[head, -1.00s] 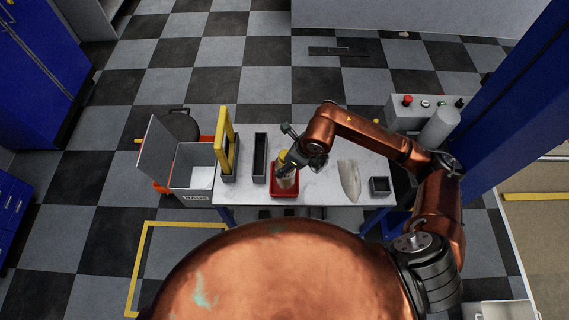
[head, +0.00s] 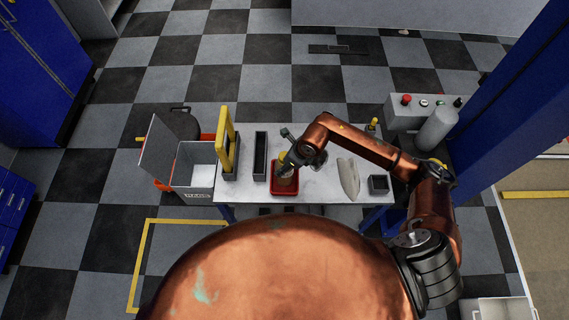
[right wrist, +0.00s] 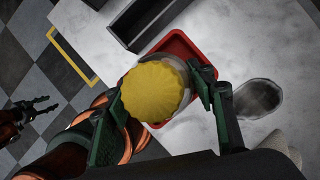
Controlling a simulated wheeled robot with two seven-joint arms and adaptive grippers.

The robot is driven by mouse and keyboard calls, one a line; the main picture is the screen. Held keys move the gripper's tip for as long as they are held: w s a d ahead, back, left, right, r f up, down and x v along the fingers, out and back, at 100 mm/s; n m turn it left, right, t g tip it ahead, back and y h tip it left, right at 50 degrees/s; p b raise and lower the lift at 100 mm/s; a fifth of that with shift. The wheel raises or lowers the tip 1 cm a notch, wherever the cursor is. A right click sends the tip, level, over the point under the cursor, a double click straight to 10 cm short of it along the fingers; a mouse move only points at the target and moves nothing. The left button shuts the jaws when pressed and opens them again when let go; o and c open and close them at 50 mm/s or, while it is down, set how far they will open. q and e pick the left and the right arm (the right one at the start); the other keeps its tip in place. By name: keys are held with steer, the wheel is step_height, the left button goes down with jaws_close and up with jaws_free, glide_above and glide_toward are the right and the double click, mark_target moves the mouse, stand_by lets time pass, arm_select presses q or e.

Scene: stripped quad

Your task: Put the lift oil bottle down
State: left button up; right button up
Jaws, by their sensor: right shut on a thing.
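The lift oil bottle has a yellow cap (right wrist: 155,92) and a pale body, which shows in the head view (head: 287,177). It stands over or in the red tray (head: 284,192) on the bench. The red tray also shows behind the bottle in the right wrist view (right wrist: 178,42). My right gripper (right wrist: 160,98) is shut around the bottle just below the cap. Whether the bottle's base touches the tray floor is hidden. My left gripper (right wrist: 38,106) shows small at the left edge of the right wrist view, away from the bench, its fingers apart and empty.
The pale bench (head: 320,190) carries a narrow dark tray (head: 260,157), a yellow frame (head: 228,143), a pale curved item (head: 349,178) and a small dark box (head: 379,184). A grey open bin (head: 197,178) stands left. A control box (head: 399,112) stands behind right.

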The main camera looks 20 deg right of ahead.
steer(key=shift+f, duration=0.1)
steer(key=o, duration=1.7)
steer(key=shift+d+r, duration=0.1)
steer(key=shift+r, duration=0.3)
steer(key=b+v, duration=0.2)
steer(key=v, duration=0.9)
steer(key=shift+s+r, duration=0.15)
steer(key=shift+r, duration=0.05)
